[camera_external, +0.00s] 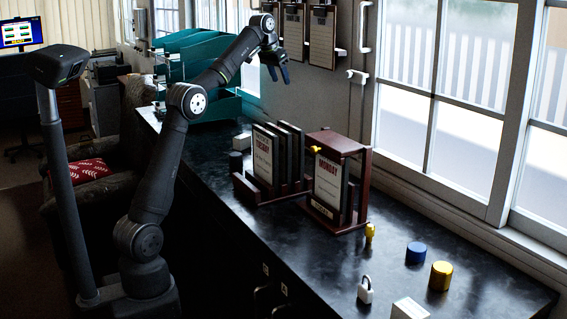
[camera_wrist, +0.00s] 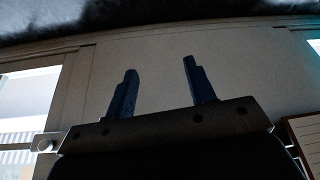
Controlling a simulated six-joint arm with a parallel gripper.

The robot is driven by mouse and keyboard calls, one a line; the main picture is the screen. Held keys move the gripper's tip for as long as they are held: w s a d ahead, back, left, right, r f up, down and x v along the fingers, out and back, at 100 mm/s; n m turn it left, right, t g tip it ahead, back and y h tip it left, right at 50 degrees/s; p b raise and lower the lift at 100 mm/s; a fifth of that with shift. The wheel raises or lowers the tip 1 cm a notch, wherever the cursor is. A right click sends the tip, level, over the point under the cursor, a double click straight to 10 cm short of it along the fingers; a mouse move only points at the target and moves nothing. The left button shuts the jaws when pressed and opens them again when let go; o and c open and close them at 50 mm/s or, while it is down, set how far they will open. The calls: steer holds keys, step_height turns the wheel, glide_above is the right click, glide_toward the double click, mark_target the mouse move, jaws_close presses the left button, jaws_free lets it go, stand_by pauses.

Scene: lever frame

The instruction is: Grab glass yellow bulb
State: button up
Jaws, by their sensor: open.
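A small yellow bulb (camera_external: 370,232) stands on the dark counter (camera_external: 330,265), in front of the wooden frame's right side. A second small yellow piece (camera_external: 315,149) sits on the upper left of the wooden frame (camera_external: 338,145); it may be the knob of a lever. My gripper (camera_external: 283,74) is raised over the back of the counter, far from the bulb, open and empty. In the wrist view, its two blue fingers (camera_wrist: 158,92) stand apart against the wall with nothing between them. The bulb is not visible in the wrist view.
A blue cylinder (camera_external: 416,252), a gold cylinder (camera_external: 440,276), a padlock (camera_external: 365,290) and a white box (camera_external: 409,309) stand at the counter's near end. A rack of dark boards (camera_external: 276,160) is left of the frame. Teal trays (camera_external: 190,60) are behind; windows line the right.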

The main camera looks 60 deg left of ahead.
steer(key=w+d, duration=0.2)
steer(key=d, duration=0.7)
steer(key=w+d, duration=0.2)
steer(key=d, duration=0.7)
steer(key=m+t+h, duration=0.2)
steer(key=m+h, duration=0.1)
glide_above(369, 225)
steer(key=s+a, duration=0.1)
steer(key=s, duration=0.4)
step_height(369, 225, down, 8)
steer(key=f, duration=0.1)
step_height(369, 225, down, 5)
steer(key=m+g, duration=0.2)
steer(key=m, duration=0.1)
steer(key=shift+y, duration=0.3)
steer(key=x, duration=1)
steer(key=shift+s+a+f, duration=0.2)
steer(key=shift+a+f, duration=0.1)
steer(key=shift+f, duration=0.15)
steer(key=shift+x, duration=2.7)
steer(key=shift+a, duration=0.15)
